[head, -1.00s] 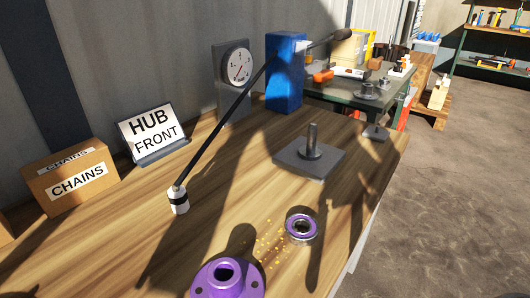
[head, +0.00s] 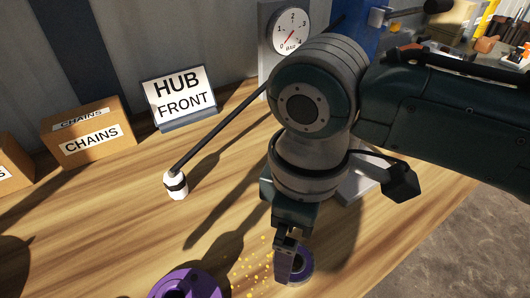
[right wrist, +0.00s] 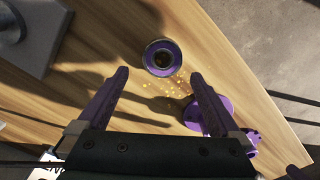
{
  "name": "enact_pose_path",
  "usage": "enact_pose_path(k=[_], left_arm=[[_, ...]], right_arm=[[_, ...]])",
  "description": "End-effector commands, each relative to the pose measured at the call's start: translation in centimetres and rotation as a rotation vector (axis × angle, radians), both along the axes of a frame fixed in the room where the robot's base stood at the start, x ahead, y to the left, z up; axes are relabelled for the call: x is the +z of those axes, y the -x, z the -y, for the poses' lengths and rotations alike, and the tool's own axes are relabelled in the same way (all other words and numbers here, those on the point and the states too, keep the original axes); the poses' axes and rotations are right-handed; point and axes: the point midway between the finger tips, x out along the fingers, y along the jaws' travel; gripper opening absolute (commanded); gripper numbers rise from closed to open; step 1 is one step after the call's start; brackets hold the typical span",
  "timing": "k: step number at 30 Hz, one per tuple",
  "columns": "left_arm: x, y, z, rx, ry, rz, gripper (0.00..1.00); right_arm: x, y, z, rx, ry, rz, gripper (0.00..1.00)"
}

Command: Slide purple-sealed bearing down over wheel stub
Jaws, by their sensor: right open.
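The purple-sealed bearing (right wrist: 162,57) lies flat on the wooden bench, a ring with a dark bore. In the head view the bearing (head: 304,267) is partly covered by my right gripper (head: 287,262), which points down at it. In the right wrist view my right gripper (right wrist: 160,74) is open and empty, and the bearing appears between and just past the fingertips. Whether the fingers are level with it is unclear. The wheel stub (right wrist: 12,24) stands on a grey plate (right wrist: 40,45) at the upper left of the right wrist view. In the head view my arm hides the stub. My left gripper is not in view.
A purple flanged hub (head: 186,286) sits beside the bearing, with yellow specks (head: 247,268) scattered between. A black rod with a white foot (head: 176,186), a HUB FRONT sign (head: 180,98), a CHAINS box (head: 88,138) and a dial gauge (head: 291,32) stand farther back.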

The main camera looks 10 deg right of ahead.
Motion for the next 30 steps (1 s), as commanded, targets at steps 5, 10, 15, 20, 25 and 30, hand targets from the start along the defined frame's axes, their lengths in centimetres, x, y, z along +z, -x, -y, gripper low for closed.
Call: enact_pose_path(k=[5, 10, 15, 20, 25, 30], left_arm=[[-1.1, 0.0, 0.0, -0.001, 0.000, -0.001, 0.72], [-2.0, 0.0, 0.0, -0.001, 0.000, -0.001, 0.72], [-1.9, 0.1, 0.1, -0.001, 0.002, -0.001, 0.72], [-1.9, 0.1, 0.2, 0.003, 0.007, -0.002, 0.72], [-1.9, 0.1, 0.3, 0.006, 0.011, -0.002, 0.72], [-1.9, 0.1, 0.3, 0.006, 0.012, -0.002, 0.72]], right_arm=[[-2.8, 0.7, 0.1, 0.000, 0.003, -0.003, 1.00], [-4.9, 0.7, 0.2, -0.002, 0.002, 0.000, 1.00], [-5.1, 0.7, 0.2, -0.001, 0.001, 0.002, 1.00], [-5.1, 0.7, 0.1, -0.001, 0.001, 0.001, 0.94], [-5.1, 0.7, 0.1, -0.001, 0.001, 0.001, 0.75], [-5.0, 0.7, 0.2, -0.001, 0.001, 0.001, 0.56]])
